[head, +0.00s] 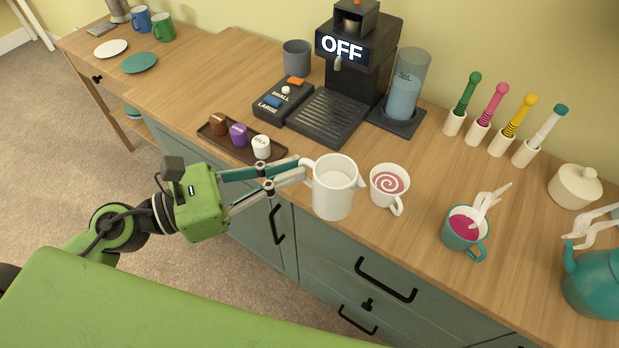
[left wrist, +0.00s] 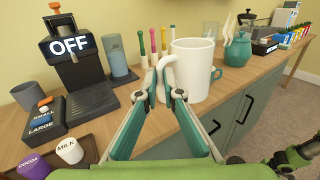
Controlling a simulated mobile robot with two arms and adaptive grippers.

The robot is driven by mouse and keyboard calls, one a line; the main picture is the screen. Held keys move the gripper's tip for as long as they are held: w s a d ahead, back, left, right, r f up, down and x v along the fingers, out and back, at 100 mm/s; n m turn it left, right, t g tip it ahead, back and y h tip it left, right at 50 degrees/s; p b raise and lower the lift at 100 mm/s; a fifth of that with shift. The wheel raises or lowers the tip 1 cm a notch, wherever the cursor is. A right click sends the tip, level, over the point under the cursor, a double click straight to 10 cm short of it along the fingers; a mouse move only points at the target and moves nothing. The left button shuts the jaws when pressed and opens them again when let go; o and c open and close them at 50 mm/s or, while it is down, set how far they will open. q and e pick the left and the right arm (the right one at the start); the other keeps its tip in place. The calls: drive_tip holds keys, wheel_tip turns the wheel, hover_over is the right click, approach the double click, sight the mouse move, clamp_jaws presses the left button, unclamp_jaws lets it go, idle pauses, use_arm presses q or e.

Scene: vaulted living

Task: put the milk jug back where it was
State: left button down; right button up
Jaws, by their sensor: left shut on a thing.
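The white milk jug (head: 335,192) is upright near the counter's front edge, left of a white cup with a pink swirl (head: 388,184). Its spout points right, toward the cup. My left gripper (head: 304,172) is shut on the jug's handle from the left. In the left wrist view the jug (left wrist: 192,72) stands just beyond the fingertips (left wrist: 166,75). I cannot tell whether its base touches the counter. The jug's contents are not clear. My right gripper is not seen.
A small brown tray (head: 273,158) with cocoa, milk and other capsules lies behind my left arm. The coffee machine (head: 352,62) reads OFF. A steaming teal cup (head: 465,232) and teal kettle (head: 596,281) stand to the right.

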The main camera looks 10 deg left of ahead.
use_arm(q)
drive_tip(key=w+a+f, duration=0.1)
drive_tip(key=w+f, duration=0.2)
drive_tip(key=w, duration=0.1)
drive_tip(key=w+a+f, duration=0.2)
drive_tip(key=w+f, duration=0.1)
drive_tip(key=w, duration=0.1)
drive_tip(key=w+a+f, duration=0.2)
drive_tip(key=w+f, duration=0.1)
drive_tip(key=w, duration=0.1)
drive_tip(key=shift+w+f, duration=0.15)
drive_tip(key=shift+w, duration=0.1)
wheel_tip(320, 180, down, 3)
drive_tip(key=shift+p, duration=0.4)
drive_tip(key=shift+f, duration=0.25)
drive_tip(key=c, duration=2.6)
unclamp_jaws()
drive_tip(key=shift+f, duration=0.1)
drive_tip(key=o, duration=0.4)
